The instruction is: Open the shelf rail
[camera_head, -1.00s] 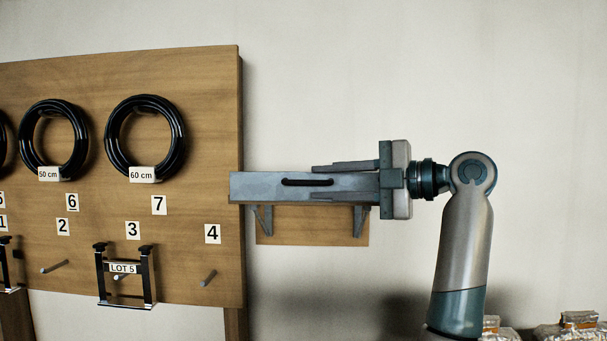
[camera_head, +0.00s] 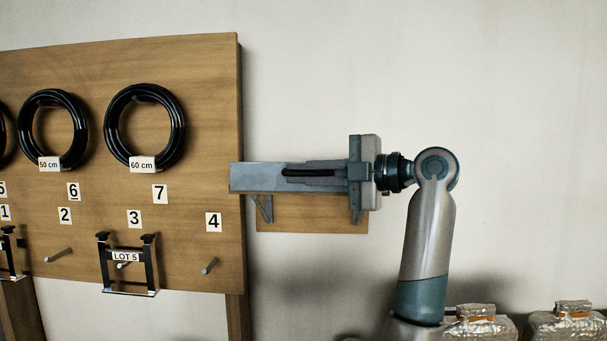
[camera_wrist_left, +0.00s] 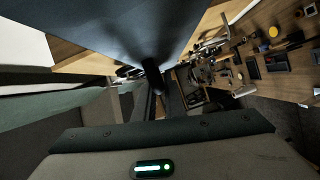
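The shelf rail (camera_head: 258,178) is a long grey-blue box with a black bar handle (camera_head: 297,172) on its front face. It sits level on brackets, right of the pegboard. My left gripper (camera_head: 312,172) reaches in from the right, its fingers pointing left along the rail. One finger lies just above the handle and one just below, and they look closed on it; the handle's right end is hidden. In the left wrist view the dark handle (camera_wrist_left: 152,74) stands out from the big blue-grey rail face (camera_wrist_left: 105,28). My right gripper is not in view.
A wooden pegboard (camera_head: 205,120) with black hose coils (camera_head: 145,128), number tags and a "LOT 5" holder (camera_head: 127,265) stands at left. Foil-wrapped packages (camera_head: 478,325) lie at lower right. The wall at right is bare. The wrist view shows a cluttered bench (camera_wrist_left: 285,75).

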